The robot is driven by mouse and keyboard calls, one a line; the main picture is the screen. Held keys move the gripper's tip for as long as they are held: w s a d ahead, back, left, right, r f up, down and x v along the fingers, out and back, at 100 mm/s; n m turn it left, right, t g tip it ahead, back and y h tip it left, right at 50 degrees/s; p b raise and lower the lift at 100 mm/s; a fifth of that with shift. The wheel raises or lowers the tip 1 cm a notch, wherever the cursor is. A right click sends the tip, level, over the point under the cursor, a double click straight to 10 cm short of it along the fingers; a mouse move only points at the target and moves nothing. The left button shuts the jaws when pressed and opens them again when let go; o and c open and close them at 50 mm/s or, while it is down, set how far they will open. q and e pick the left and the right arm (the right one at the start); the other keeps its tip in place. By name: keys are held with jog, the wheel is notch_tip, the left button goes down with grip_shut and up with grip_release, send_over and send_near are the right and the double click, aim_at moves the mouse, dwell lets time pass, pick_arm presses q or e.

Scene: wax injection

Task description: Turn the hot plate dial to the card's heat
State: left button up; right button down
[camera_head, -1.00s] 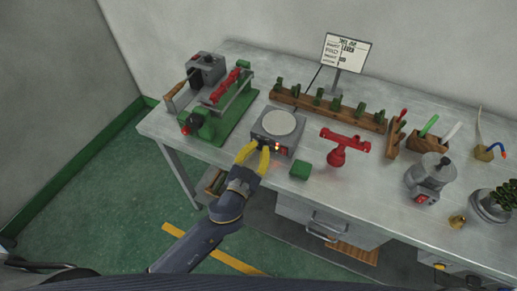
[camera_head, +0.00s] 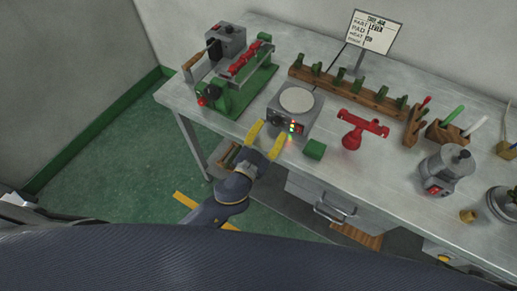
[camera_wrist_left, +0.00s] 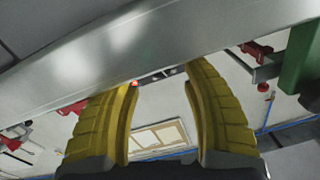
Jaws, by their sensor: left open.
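The hot plate (camera_head: 309,118) is a grey box with a round pale top near the front edge of the bench. Its dark dial (camera_head: 278,121) is on the front face, at the left. Small red and green lights (camera_head: 292,127) glow to the dial's right. My left gripper (camera_head: 267,138) is open and empty just in front of the dial, apart from it as far as I can tell. Its yellow fingers (camera_wrist_left: 160,115) stand wide apart in the left wrist view. The card (camera_head: 374,32) stands on a post at the back; its heat line is too small to read. My right gripper is out of view.
A green block (camera_head: 315,149) lies right of the hot plate, with a red stand (camera_head: 352,136) beyond it. A green-based press (camera_head: 238,95) stands left. A wooden rack (camera_head: 345,92) runs behind. A grey pot (camera_head: 446,168) stands right.

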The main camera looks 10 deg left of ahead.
pick_arm(q)
jog(key=v, duration=0.9)
jog(key=shift+s+a, duration=0.1)
jog(key=shift+s, duration=0.05)
